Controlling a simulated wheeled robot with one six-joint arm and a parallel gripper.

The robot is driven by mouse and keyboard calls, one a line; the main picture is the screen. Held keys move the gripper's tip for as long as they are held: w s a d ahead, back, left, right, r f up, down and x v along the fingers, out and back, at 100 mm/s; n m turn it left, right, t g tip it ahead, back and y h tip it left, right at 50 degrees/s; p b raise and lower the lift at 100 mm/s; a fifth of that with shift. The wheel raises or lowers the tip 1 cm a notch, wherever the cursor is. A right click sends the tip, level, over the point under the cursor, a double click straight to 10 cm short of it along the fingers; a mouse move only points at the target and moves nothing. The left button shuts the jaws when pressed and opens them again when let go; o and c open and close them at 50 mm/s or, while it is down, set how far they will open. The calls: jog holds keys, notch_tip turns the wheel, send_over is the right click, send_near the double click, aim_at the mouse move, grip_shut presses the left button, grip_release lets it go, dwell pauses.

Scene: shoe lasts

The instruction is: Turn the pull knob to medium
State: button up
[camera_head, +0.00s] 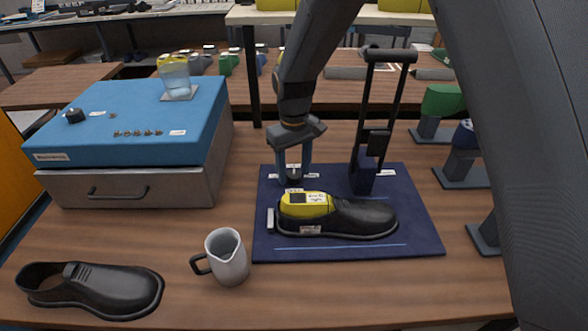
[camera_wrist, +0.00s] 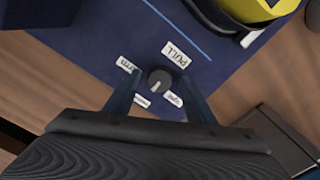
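The pull knob (camera_wrist: 159,80) is a small round dark knob on a dark blue mat. A white PULL label (camera_wrist: 176,54) and several smaller labels stand around it, one reading "firm" and one apparently "light"; the lowest is too small to read surely. A pale pointer mark on the knob seems to face the lower side, near the small labels. My gripper (camera_wrist: 160,77) is open with one finger on each side of the knob; contact cannot be told. In the head view my gripper (camera_head: 294,178) reaches down at the mat's back left, largely hiding the knob.
On the blue mat (camera_head: 420,240) lie a black shoe (camera_head: 362,218) on a yellow last (camera_head: 304,204) and an upright lever frame (camera_head: 369,120). Shoe-last stands are at right.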

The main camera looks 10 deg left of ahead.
aim_at(294, 174)
notch_tip(294, 174, up, 8)
jog(key=shift+f+b, duration=0.1)
jog(key=shift+b, duration=0.9)
